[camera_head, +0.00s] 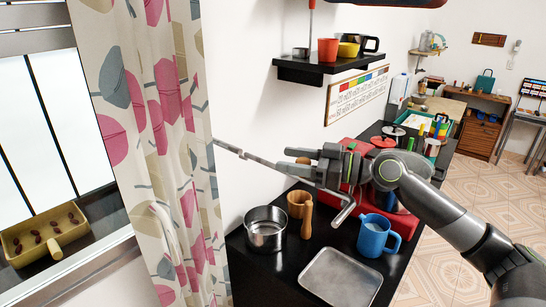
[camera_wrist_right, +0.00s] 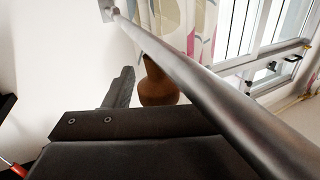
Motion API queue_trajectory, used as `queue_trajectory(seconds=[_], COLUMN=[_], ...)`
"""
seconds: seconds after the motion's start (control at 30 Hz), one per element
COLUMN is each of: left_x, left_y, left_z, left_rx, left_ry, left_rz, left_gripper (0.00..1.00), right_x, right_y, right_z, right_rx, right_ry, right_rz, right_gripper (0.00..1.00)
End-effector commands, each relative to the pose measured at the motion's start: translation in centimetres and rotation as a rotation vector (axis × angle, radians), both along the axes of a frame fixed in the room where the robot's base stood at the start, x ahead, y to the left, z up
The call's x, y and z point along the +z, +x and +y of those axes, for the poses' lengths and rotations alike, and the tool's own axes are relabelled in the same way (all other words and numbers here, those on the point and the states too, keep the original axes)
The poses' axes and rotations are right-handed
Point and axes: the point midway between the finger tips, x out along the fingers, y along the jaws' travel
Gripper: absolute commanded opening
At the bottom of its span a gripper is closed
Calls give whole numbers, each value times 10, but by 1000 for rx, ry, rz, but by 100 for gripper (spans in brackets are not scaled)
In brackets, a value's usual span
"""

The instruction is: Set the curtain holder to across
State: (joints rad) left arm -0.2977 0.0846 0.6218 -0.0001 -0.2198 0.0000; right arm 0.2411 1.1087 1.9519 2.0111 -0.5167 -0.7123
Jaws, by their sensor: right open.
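The curtain holder (camera_head: 238,153) is a thin grey metal rod. It runs from the white wall beside the patterned curtain (camera_head: 165,120) out toward my right gripper (camera_head: 303,165), and a bent metal end shows below the gripper. In the right wrist view the rod (camera_wrist_right: 190,82) crosses large and close from a wall mount at the top to the lower right. My right gripper (camera_wrist_right: 125,115) is open right at the rod; whether the rod lies between the fingers I cannot tell. The curtain hangs along the window. My left gripper is out of view.
Below the gripper, the black counter holds a steel pot (camera_head: 265,235), a wooden cup (camera_head: 297,205), a blue jug (camera_head: 375,237) and a metal tray (camera_head: 340,280). A black shelf (camera_head: 325,66) with cups is above. A yellow tray (camera_head: 30,245) sits on the window sill.

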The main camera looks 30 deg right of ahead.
Motion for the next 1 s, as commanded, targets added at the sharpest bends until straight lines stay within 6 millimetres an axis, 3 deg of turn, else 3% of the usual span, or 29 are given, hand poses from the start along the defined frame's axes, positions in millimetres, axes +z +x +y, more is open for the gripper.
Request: queue_trajectory(seconds=[0.37, 0.73, 1.0], left_x=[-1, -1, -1], left_y=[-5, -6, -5], left_z=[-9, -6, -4], left_rx=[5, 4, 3], left_ry=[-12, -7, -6], left_rz=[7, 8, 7], left_gripper=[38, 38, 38], right_x=[0, 0, 0], right_y=[0, 0, 1], right_z=[-1, -1, 0], right_rx=[0, 0, -1], right_ry=[0, 0, 1], right_rz=[0, 0, -2], right_gripper=[50, 2, 0])
